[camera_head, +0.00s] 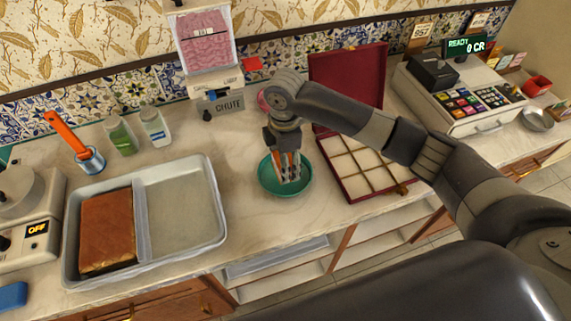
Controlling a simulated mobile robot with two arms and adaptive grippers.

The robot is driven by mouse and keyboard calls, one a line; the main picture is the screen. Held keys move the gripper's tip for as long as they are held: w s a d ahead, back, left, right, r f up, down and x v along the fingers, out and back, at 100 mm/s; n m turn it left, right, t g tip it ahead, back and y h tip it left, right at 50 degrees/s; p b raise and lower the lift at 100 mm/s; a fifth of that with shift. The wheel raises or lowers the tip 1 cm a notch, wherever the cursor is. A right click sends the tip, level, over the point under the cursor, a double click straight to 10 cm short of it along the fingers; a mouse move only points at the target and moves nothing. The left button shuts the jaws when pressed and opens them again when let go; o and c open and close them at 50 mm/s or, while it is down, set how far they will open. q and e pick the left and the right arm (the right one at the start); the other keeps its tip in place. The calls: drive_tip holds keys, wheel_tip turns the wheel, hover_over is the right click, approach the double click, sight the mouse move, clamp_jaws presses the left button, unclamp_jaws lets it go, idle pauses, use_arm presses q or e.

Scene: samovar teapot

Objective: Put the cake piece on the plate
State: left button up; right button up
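The teal plate (266,186) lies on the counter in front of the dispenser. My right gripper (289,176) points down over the plate, its fingertips low within the plate's outline. Orange-brown and grey parts show at its fingers. I cannot tell whether these are only the fingers or include a cake piece, nor whether they touch the plate. A brown block of cake (108,231) fills the left part of a metal tray (217,204) at the left. My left gripper is out of view.
An open red box (347,80) with pale compartments stands right of the plate. A cash register (468,97) is further right. The tray's right compartment is empty.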

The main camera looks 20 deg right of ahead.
drive_tip(key=shift+w+d, duration=0.2)
drive_tip(key=shift+w, duration=0.2)
wheel_tip(320, 180, down, 2)
drive_tip(key=shift+f+p, duration=0.25)
drive_tip(key=shift+p, duration=0.35)
drive_tip(key=shift+f, duration=0.4)
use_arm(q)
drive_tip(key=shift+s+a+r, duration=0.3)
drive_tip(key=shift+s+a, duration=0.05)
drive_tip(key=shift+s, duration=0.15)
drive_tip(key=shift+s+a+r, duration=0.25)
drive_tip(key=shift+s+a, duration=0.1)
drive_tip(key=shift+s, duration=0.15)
use_arm(e)
drive_tip(key=shift+f, duration=0.2)
drive_tip(key=o, duration=1.1)
drive_tip(key=shift+f, duration=0.1)
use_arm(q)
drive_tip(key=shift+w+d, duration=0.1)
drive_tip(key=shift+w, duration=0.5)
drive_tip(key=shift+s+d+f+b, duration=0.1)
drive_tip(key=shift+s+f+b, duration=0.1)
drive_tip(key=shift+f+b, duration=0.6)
use_arm(e)
wheel_tip(320, 180, up, 12)
drive_tip(key=shift+r, duration=0.15)
drive_tip(key=shift+s, duration=0.1)
